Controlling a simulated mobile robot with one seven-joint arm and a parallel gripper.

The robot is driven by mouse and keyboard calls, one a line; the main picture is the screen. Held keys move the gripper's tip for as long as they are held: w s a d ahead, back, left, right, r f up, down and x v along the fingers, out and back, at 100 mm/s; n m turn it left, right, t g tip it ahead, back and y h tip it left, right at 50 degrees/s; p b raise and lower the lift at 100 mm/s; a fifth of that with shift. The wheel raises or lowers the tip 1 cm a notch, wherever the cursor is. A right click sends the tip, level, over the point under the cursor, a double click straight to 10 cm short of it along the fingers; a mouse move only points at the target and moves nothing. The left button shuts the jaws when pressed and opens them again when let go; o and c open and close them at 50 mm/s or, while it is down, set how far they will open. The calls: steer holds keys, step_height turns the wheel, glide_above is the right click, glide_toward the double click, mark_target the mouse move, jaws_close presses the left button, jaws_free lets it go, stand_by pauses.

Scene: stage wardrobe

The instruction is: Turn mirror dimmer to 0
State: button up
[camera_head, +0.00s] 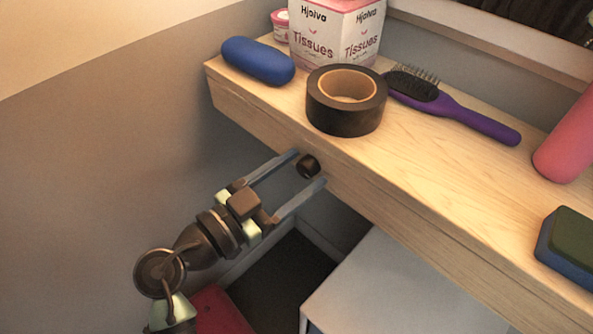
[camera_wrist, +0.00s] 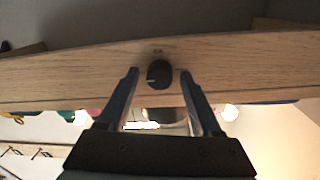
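The mirror dimmer is a small dark round knob (camera_head: 308,166) on the front edge of the wooden shelf (camera_head: 420,200). In the wrist view the knob (camera_wrist: 160,74) shows a short light pointer line towards its left side, and a small mark sits on the wood beside it. My gripper (camera_head: 311,168) is open, with its two long fingers on either side of the knob. In the wrist view the gripper's fingertips (camera_wrist: 158,72) flank the knob with a gap on both sides. I cannot read any scale around the knob.
On the shelf are a blue case (camera_head: 258,61), a tissue box (camera_head: 336,35), a roll of black tape (camera_head: 345,118), a purple hairbrush (camera_head: 465,116), a pink bottle (camera_head: 568,140) and a green and blue sponge-like block (camera_head: 570,247). A white surface (camera_head: 390,285) stands below the shelf.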

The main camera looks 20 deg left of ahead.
jaws_close()
steer(key=shift+n, duration=0.3)
steer(key=n, duration=0.3)
steer(key=n+p, duration=0.1)
steer(key=n, duration=0.4)
steer(key=n+p, duration=0.2)
steer(key=n, duration=0.3)
steer(key=shift+t+p, duration=0.3)
steer(key=shift+t, duration=0.1)
steer(key=shift+n+y+p, duration=0.3)
steer(key=shift+n+p, duration=1)
steer(key=shift+n, duration=1.1)
steer(key=shift+f, duration=0.1)
